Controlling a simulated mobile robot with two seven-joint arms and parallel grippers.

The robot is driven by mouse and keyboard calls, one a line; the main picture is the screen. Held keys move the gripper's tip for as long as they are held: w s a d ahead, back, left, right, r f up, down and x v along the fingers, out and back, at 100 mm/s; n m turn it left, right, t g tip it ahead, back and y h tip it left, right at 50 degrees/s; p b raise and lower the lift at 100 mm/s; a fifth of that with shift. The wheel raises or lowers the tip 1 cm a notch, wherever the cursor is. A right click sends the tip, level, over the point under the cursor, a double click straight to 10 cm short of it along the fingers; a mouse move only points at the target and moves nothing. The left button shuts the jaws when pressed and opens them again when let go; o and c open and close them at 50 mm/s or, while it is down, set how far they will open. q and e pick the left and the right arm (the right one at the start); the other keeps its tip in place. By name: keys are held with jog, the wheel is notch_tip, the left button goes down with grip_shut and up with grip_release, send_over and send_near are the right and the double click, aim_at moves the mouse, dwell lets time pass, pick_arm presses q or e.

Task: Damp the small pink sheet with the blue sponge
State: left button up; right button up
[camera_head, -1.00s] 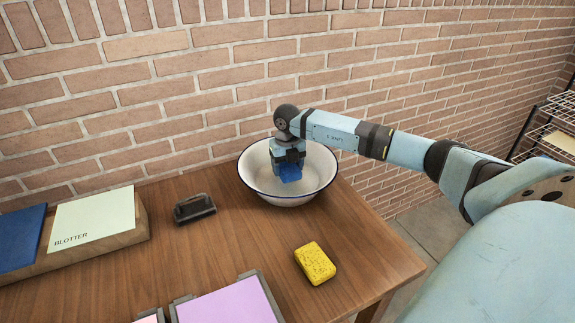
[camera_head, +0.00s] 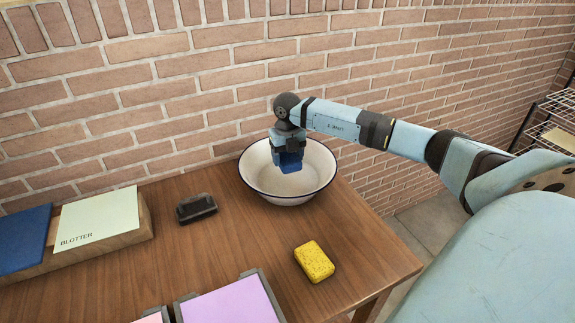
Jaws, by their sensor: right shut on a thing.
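My right gripper (camera_head: 289,148) is shut on the blue sponge (camera_head: 291,162) and holds it over the white enamel bowl (camera_head: 318,180) with a dark rim. The sponge hangs at about rim height; whether it touches anything in the bowl cannot be told. At the bottom edge, a small corner of a pink sheet (camera_head: 150,318) shows in a grey frame; most of it is cut off. My left gripper is not in view.
A yellow sponge (camera_head: 314,262) lies right of a larger lilac sheet (camera_head: 232,303) in a grey frame. A dark brush-like block (camera_head: 196,208) lies left of the bowl. A wooden rack holds the blotter (camera_head: 98,220) and a blue sheet (camera_head: 22,240). The table's middle is clear.

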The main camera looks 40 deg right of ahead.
aim_at(287, 155)
jog(key=shift+r+p, duration=1.3)
jog(key=shift+r, duration=1.15)
jog(key=shift+r+p, duration=1.25)
jog(key=shift+r, duration=0.8)
